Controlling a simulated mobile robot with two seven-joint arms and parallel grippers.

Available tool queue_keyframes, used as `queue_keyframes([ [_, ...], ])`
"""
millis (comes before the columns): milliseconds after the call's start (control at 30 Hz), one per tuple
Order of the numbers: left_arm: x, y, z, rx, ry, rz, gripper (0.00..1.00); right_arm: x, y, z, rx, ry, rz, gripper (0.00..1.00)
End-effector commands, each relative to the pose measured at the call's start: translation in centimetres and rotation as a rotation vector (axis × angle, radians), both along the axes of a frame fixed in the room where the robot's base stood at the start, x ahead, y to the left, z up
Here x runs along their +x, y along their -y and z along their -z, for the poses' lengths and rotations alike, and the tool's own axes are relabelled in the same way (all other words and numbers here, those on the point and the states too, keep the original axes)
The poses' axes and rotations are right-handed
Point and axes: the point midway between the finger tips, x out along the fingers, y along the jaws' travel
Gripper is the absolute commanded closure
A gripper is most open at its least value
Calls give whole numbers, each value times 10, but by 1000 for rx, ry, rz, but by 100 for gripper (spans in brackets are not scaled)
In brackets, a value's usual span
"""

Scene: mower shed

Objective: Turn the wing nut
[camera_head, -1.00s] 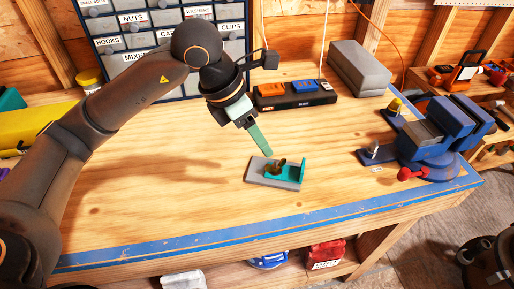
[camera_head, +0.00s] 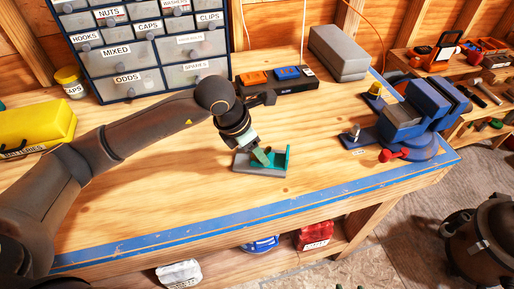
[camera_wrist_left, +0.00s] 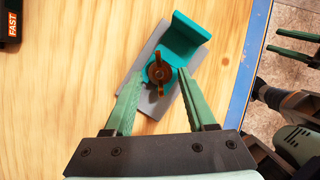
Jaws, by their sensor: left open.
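The brown wing nut (camera_wrist_left: 159,72) sits on a teal angled bracket (camera_wrist_left: 186,38) on a grey plate (camera_wrist_left: 146,58), seen in the left wrist view. In the head view the teal bracket (camera_head: 287,157) and grey plate (camera_head: 258,171) lie near the bench's front; my gripper mostly hides the nut there. My left gripper (camera_head: 264,159) is open and low over the plate. Its green fingertips (camera_wrist_left: 161,74) stand on either side of the nut, with a gap visible on both sides. Two separated green fingers, apparently my right gripper (camera_wrist_left: 291,44), show beyond the bench edge.
A blue vise (camera_head: 408,128) with a red handle end stands right of the plate. A black strip (camera_head: 276,86) with orange and blue blocks and a grey block (camera_head: 338,53) are behind. A drawer cabinet (camera_head: 150,50) and yellow case (camera_head: 36,126) are left. The front bench is clear.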

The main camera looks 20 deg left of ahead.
Motion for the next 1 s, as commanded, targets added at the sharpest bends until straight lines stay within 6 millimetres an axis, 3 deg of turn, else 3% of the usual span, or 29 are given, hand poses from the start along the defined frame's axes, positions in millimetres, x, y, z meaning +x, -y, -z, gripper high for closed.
queue_keyframes([
  [233,0,0,1,-1,-1,0,45,0,0,0,0,0,0,44],
  [733,0,0,0,-1,-1,0,100,1,0,0,0,1,0,44],
  [1000,0,0,0,-1,0,0,100,1,0,-1,0,2,0,44],
])
